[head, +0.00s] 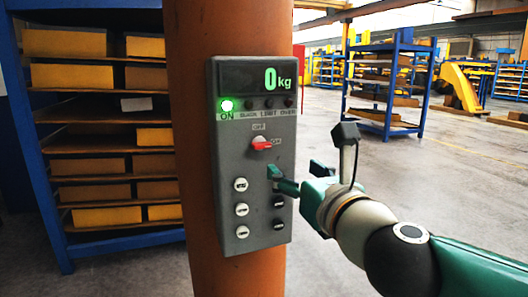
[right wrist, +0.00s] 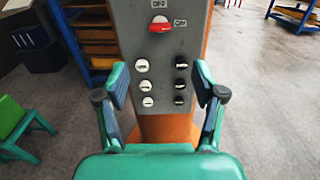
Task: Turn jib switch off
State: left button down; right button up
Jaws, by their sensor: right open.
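The jib switch is a red-handled rotary knob (head: 262,144) on the grey control box (head: 228,170), with an OFF label above it and an ON label to its right. Its red handle lies sideways towards the ON label. In the right wrist view the red knob (right wrist: 160,25) is at the top, beyond the fingertips. My right gripper (head: 297,174) is open and empty, below and to the right of the knob, in front of the box. Its two fingers (right wrist: 161,85) stand wide apart on either side of the push-buttons. My left gripper is not in view.
The box is on an orange column (head: 187,100). Its display (head: 278,78) reads 0 kg and a green lamp (head: 226,105) is lit. White and black push-buttons (head: 241,209) sit below the knob.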

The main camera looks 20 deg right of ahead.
aim_at(263, 146)
jog(key=w, duration=0.5)
jog(key=w+p, duration=0.1)
jog(key=w, duration=1)
jog(key=shift+w+a+f, duration=0.1)
jog(key=shift+w+a, duration=0.15)
jog(key=shift+a, duration=0.05)
jog(key=shift+c, duration=0.4)
jog(key=c, duration=1.1)
